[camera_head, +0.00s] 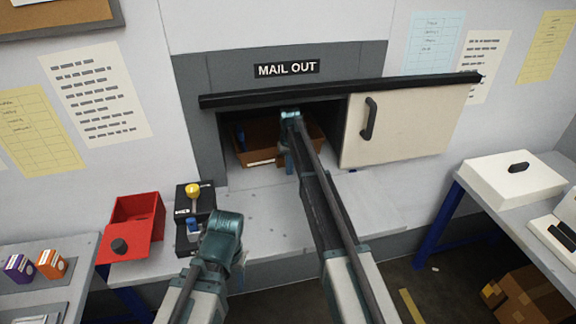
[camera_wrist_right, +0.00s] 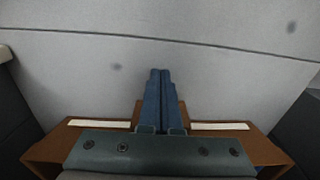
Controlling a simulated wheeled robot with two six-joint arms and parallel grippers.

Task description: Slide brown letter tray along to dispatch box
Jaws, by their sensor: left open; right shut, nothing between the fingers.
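The brown letter tray (camera_head: 310,136) sits inside the open hatch under the MAIL OUT sign, with a pale label strip on its front. It also shows at the bottom of the right wrist view (camera_wrist_right: 48,148). My right gripper (camera_head: 288,168) reaches into the hatch at the tray; its fingers (camera_wrist_right: 160,74) are shut and empty, in front of the tray's middle in the wrist view. Contact with the tray cannot be told. My left gripper (camera_head: 239,280) is low over the counter's front edge, away from the tray, its fingers hardly visible. No box is clearly marked as the dispatch box.
The cream sliding door (camera_head: 405,130) stands to the right of the opening. A black control box (camera_head: 188,218) with a yellow knob and a red box (camera_head: 137,222) are at left. The grey counter (camera_head: 270,215) before the hatch is mostly clear.

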